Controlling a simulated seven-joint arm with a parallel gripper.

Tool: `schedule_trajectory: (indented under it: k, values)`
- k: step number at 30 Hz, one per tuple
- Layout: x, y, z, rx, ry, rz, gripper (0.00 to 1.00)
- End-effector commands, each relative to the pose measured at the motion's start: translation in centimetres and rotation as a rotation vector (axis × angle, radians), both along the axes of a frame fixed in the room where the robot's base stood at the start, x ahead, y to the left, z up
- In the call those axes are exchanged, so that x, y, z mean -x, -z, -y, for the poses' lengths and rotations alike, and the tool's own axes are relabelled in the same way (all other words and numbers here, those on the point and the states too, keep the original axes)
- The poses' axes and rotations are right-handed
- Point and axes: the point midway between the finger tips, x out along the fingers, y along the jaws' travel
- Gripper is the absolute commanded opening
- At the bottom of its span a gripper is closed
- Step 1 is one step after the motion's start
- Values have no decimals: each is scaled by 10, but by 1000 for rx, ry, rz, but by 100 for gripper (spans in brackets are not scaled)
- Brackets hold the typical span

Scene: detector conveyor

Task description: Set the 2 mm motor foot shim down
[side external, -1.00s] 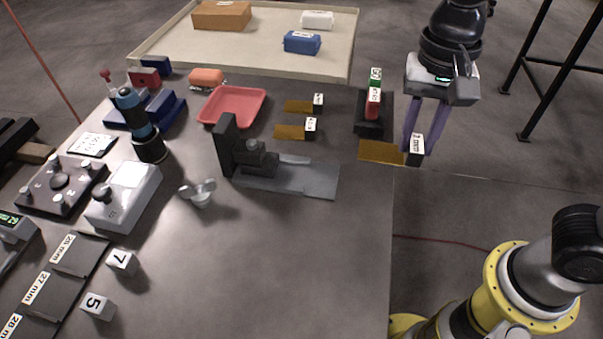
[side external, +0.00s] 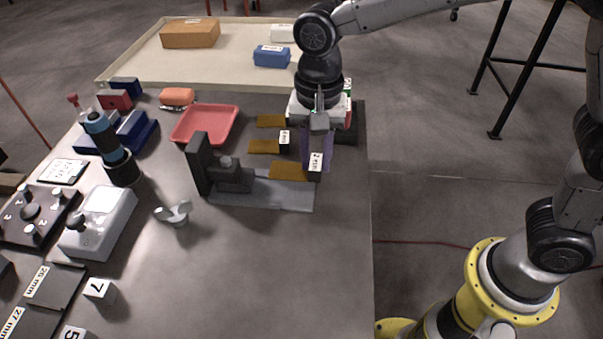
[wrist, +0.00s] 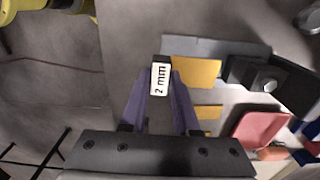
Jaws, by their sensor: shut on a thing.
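The 2 mm motor foot shim is a brass-coloured plate (side external: 290,171) with a black block labelled "2 mm" (side external: 315,165). My gripper (side external: 317,165) is shut on that block, with purple fingers on either side. In the wrist view, the label (wrist: 160,79) sits between the fingertips (wrist: 160,85) and the brass plate (wrist: 197,72) points right. The shim appears beside the back right edge of a grey base plate (side external: 262,197) with a dark upright bracket (side external: 197,165). I cannot tell whether the shim touches the surface under it.
Two other brass shims (side external: 264,147) (side external: 271,121) lie just behind. A red tray (side external: 205,124) is behind the bracket. My gripper partly hides a dark stand (side external: 353,137) with a red and green part.

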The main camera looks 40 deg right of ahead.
Motion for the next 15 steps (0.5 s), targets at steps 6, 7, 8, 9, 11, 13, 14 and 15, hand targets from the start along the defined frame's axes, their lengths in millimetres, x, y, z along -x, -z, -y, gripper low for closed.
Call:
schedule_trajectory:
  k: [6,7,8,9,11,13,14,15]
  values:
    - [-15,19,-8,-1,0,2,0]
    - [-16,20,-8,-1,0,2,0]
    - [-17,22,-9,-1,0,2,0]
    - [-18,24,-9,-1,0,1,0]
    - [-21,28,-11,0,0,0,0]
    - [-23,36,-12,1,0,-1,0]
    - [-23,41,-12,1,0,-1,0]
    - [-22,47,-12,1,0,-2,0]
